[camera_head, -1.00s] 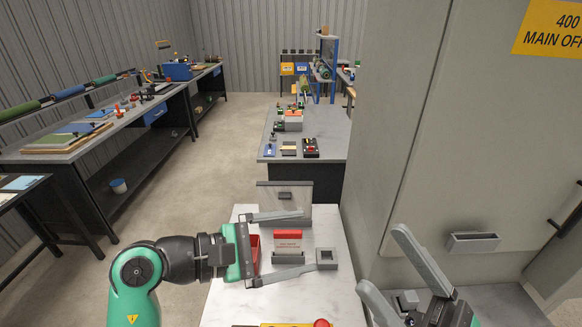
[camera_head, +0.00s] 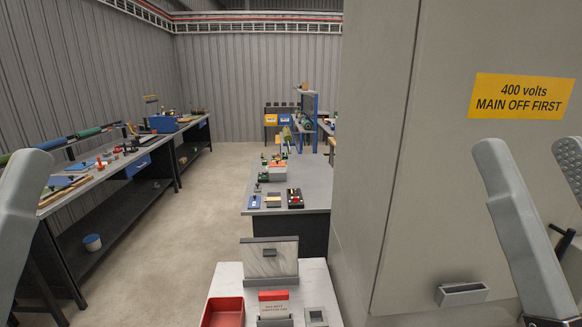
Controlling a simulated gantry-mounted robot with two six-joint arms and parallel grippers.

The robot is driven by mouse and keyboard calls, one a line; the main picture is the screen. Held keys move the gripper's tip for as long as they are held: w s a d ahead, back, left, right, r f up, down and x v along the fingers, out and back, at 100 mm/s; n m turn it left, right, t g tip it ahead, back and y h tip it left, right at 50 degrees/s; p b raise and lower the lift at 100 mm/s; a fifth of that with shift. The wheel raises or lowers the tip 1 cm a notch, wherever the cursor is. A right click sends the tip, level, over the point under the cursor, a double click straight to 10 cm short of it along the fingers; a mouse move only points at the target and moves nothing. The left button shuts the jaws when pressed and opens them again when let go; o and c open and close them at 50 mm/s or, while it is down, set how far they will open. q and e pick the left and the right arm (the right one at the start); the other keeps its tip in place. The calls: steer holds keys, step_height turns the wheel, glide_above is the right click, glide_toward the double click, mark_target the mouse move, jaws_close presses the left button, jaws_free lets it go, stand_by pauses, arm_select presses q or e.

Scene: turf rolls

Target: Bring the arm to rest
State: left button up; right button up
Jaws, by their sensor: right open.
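My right gripper (camera_head: 528,150) is raised close to the camera at the right edge. Its two grey fingers stand apart with nothing between them, in front of the tall grey cabinet (camera_head: 430,215). Of my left gripper (camera_head: 22,205) only one grey finger shows, large at the left edge; its other finger is out of frame. I see nothing held on the part that shows. Both grippers are well apart from the small pale table (camera_head: 226,275) at bottom centre.
A red tray (camera_head: 224,312), a red-and-white block (camera_head: 274,303) and a small grey square holder (camera_head: 316,316) are on the pale table. A long workbench (camera_head: 110,176) lines the left wall. A grey bench (camera_head: 318,180) stands beyond. Floor between them is clear.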

step_height(320, 180, up, 32)
steer(key=p, duration=2.8)
